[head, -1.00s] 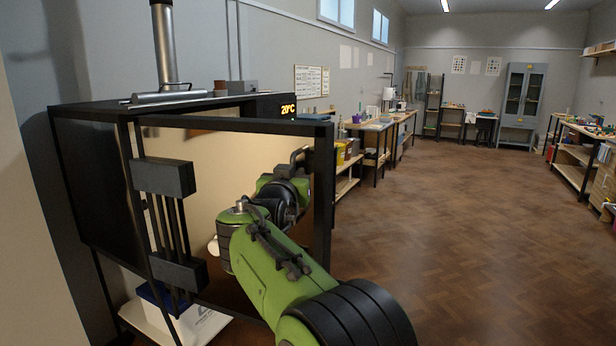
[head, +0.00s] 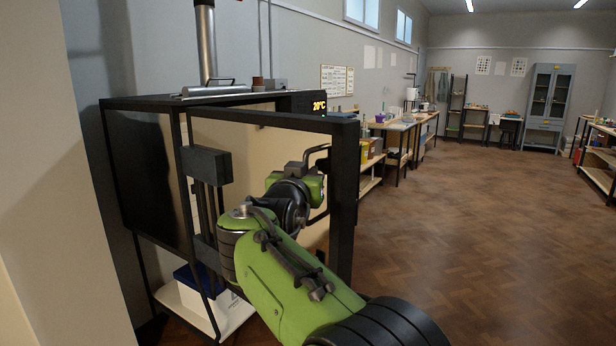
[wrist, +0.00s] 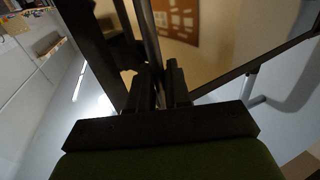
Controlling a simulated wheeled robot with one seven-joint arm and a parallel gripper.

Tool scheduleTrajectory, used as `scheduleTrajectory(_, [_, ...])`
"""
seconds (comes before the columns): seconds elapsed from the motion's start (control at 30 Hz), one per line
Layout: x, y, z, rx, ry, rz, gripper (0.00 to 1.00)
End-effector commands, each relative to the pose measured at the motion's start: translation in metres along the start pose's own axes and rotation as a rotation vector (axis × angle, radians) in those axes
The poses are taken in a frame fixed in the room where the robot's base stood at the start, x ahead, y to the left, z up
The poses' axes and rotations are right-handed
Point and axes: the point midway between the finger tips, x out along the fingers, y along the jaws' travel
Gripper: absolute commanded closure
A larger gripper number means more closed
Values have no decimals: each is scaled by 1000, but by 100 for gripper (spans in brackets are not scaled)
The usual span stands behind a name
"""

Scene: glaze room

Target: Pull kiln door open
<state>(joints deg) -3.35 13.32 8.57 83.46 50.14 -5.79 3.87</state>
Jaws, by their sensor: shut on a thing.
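The kiln (head: 150,165) is a dark box on a stand at the left in the head view, with a lit 20°C display. Its black-framed door (head: 343,200) stands partly open, with its right edge swung out from the body. Dark hinge blocks (head: 207,163) show on the left side. My green arm reaches to the door's right side, at the dark bar handle (head: 318,152). In the wrist view my gripper (wrist: 163,82) is shut around the handle bar (wrist: 150,40). The fingertips are hidden in the head view.
A white box with a blue lid (head: 200,285) sits on the shelf under the kiln. A pale wall edge (head: 60,200) stands close at the left. Workbenches (head: 400,128) line the wall beyond. The wooden floor (head: 480,220) to the right is clear.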

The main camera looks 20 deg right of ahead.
Motion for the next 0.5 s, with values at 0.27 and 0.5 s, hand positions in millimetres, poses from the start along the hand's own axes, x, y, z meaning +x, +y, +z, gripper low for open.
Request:
scheduleTrajectory(0.27, [0, -1, -1, 1, 1, -4, 70])
scheduleTrajectory(0.5, [-1, -1, 0, 1, 0, -3, 70])
